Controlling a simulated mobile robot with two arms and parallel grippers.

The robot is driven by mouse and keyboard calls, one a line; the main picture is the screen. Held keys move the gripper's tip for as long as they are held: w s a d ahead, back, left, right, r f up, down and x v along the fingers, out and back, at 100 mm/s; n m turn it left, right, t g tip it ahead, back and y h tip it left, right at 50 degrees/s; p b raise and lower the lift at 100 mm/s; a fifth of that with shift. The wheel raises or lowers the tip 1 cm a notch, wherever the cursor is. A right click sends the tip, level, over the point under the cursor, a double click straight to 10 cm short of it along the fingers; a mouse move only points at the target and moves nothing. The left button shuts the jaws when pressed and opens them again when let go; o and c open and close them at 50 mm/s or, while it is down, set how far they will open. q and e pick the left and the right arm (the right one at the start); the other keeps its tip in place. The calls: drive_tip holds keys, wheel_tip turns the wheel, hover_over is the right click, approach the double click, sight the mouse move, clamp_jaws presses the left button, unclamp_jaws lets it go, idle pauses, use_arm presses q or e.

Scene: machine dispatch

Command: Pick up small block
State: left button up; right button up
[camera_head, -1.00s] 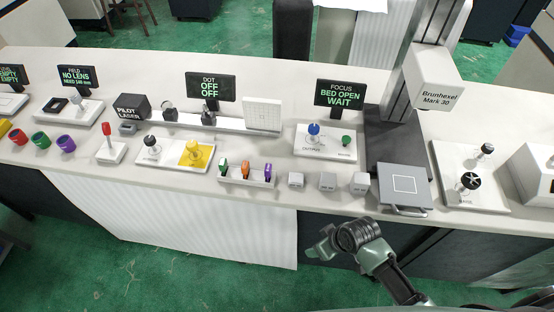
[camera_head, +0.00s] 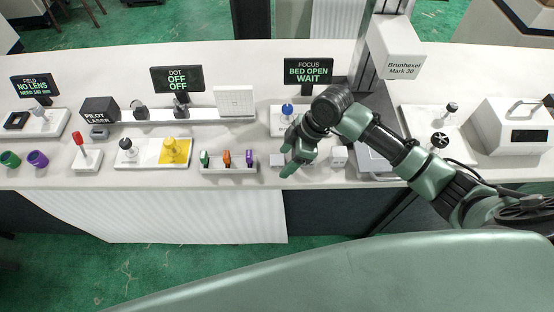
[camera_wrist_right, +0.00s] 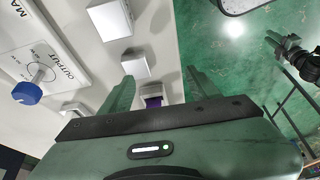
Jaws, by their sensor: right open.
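In the head view the left block (camera_head: 277,160) and the right block (camera_head: 340,157) show; my right gripper hides the middle of the row. In the right wrist view one block (camera_wrist_right: 110,18) is at the top, another block (camera_wrist_right: 133,63) is just ahead of one finger, and a third (camera_wrist_right: 75,108) is lower left. My right gripper (camera_head: 289,160) is open over the row; its spread fingers (camera_wrist_right: 160,78) hold nothing. A dark arm end, probably my left gripper (camera_wrist_right: 285,48), shows at the right wrist view's edge.
The coloured-lens rack (camera_head: 228,167) stands left of the blocks. The output plate with its blue knob (camera_head: 287,108) is behind. Green floor lies beyond the bench's front edge.

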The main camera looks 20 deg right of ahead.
sight(277, 159)
drive_tip(key=shift+n, duration=0.3)
drive_tip(key=w+d, duration=0.1)
drive_tip(key=w+d+r, duration=0.1)
drive_tip(key=w, duration=0.1)
drive_tip(key=shift+w+d, duration=0.15)
drive_tip(key=shift+d, duration=0.05)
drive_tip(key=x, duration=0.2)
drive_tip(key=p+x, duration=0.1)
drive_tip(key=x, duration=0.1)
drive_tip(key=p+x, duration=0.1)
drive_tip(key=x, duration=0.1)
drive_tip(key=shift+w+a, duration=0.15)
drive_tip(key=shift+a, duration=0.2)
drive_tip(key=shift+a+f, duration=0.1)
drive_tip(key=shift+f, duration=0.35)
clamp_jaws()
